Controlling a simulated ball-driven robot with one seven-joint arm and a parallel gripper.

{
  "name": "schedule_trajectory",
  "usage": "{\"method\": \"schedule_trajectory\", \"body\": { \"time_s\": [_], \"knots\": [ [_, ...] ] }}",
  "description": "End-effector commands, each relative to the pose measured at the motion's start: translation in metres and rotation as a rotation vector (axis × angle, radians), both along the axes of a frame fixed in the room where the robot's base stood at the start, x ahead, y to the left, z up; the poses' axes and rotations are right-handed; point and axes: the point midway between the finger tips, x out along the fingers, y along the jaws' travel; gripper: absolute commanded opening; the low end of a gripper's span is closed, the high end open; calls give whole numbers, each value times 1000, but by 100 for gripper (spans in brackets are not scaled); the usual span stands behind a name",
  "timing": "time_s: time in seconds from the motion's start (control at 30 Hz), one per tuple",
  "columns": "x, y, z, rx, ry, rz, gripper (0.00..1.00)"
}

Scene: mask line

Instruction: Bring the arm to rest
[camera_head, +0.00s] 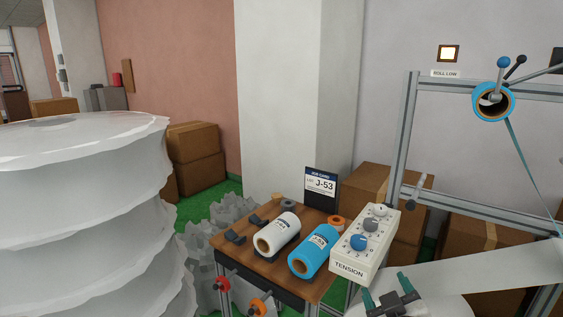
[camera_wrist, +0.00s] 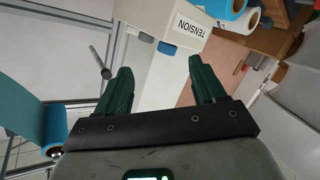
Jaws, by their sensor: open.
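My gripper (camera_head: 384,284) shows at the bottom right of the head view, just below the white TENSION box (camera_head: 352,258). Its two green fingers stand apart with nothing between them. In the wrist view my gripper (camera_wrist: 158,66) is also open and empty, with the TENSION box (camera_wrist: 168,32) beyond the fingertips; I cannot tell the exact gap. My white arm enters the head view from the right and is partly cut off by the frame.
A wooden table (camera_head: 262,262) holds a white roll (camera_head: 279,233), a blue roll (camera_head: 314,252) and a J-53 card (camera_head: 320,187). A metal frame (camera_head: 404,130) carries a blue-wrapped roll (camera_head: 478,104) at right. Cardboard boxes (camera_head: 196,142) stand behind. A large white ribbed form fills the left.

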Motion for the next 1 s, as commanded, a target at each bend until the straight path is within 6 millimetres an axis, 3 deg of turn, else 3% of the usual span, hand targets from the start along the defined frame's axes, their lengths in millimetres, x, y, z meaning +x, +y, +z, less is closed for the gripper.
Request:
{"method": "schedule_trajectory", "body": {
  "time_s": [0.03,0.2,0.3,0.43,0.6,0.7,0.83,1.0],
  "knots": [
    [-19,-8,-31,49,91,-29,69],
    [-92,-32,-119,192,393,-125,69],
    [-145,-43,-163,262,572,-178,69],
    [-222,-53,-207,338,801,-246,69],
    [-310,-63,-236,397,1046,-320,69],
    [-343,-67,-242,415,1137,-347,69],
    [-364,-69,-244,424,1193,-363,69],
    [-366,-69,-244,425,1200,-365,69]
  ]
}}
